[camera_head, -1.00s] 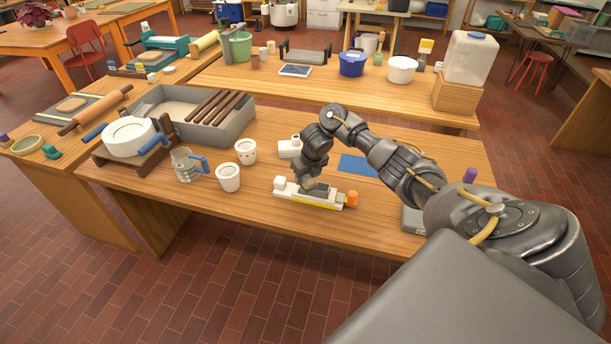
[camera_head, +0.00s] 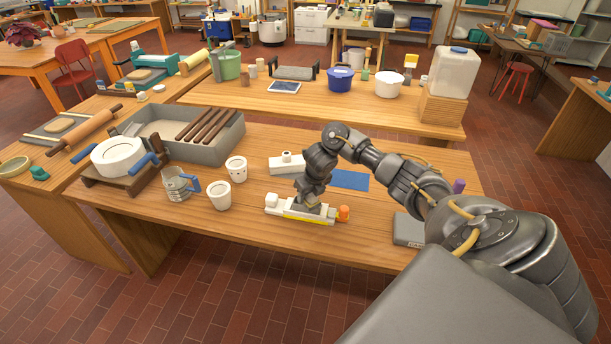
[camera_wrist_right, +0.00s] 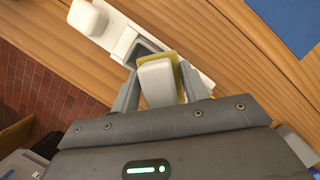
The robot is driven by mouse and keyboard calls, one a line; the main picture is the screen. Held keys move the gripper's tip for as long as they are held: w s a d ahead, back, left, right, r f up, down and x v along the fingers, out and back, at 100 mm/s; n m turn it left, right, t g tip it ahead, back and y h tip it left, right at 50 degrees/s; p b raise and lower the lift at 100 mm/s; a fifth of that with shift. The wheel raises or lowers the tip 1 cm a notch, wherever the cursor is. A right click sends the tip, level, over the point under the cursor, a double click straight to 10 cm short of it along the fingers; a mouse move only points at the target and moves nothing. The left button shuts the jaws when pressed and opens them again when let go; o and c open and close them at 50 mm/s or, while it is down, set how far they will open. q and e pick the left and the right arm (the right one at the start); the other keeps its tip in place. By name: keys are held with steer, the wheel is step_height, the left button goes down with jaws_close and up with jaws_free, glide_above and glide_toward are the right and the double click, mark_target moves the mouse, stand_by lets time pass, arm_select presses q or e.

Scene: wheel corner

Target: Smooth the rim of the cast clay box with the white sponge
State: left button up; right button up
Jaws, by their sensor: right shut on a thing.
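My right gripper (camera_head: 314,207) points down at a long white tray (camera_head: 289,214) near the table's front edge. In the right wrist view my right gripper (camera_wrist_right: 154,88) is shut on a white sponge (camera_wrist_right: 157,82), a block with yellow showing around its edge. The sponge is at the tray, beside a grey recess; I cannot tell whether it is lifted clear. A white block with a round top (camera_head: 287,163) stands behind the tray; I cannot tell whether it is the cast clay box. My left gripper is not in view.
A blue mat (camera_head: 350,180) lies behind my gripper. A grey box (camera_head: 409,229) sits right.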

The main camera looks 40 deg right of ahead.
steer(key=shift+s+d, duration=0.6)
steer(key=shift+s, duration=0.2)
steer(key=shift+f, duration=0.1)
steer(key=shift+w+d+f+b, duration=0.1)
steer(key=shift+w+d+b, duration=0.15)
steer(key=shift+b, duration=0.25)
steer(key=shift+w+a+b, duration=0.15)
steer(key=shift+w+a, duration=0.3)
steer(key=shift+w, duration=0.15)
steer(key=shift+w+a+b, duration=0.15)
steer(key=shift+w+a, duration=0.25)
steer(key=shift+w, duration=0.2)
steer(key=shift+w+a+r+b, duration=0.1)
steer(key=shift+w+a+b, duration=0.15)
steer(key=shift+w+a, duration=0.3)
steer(key=shift+w+a+r+b, duration=0.1)
steer(key=shift+w+a+b, duration=0.15)
steer(key=shift+w, duration=0.5)
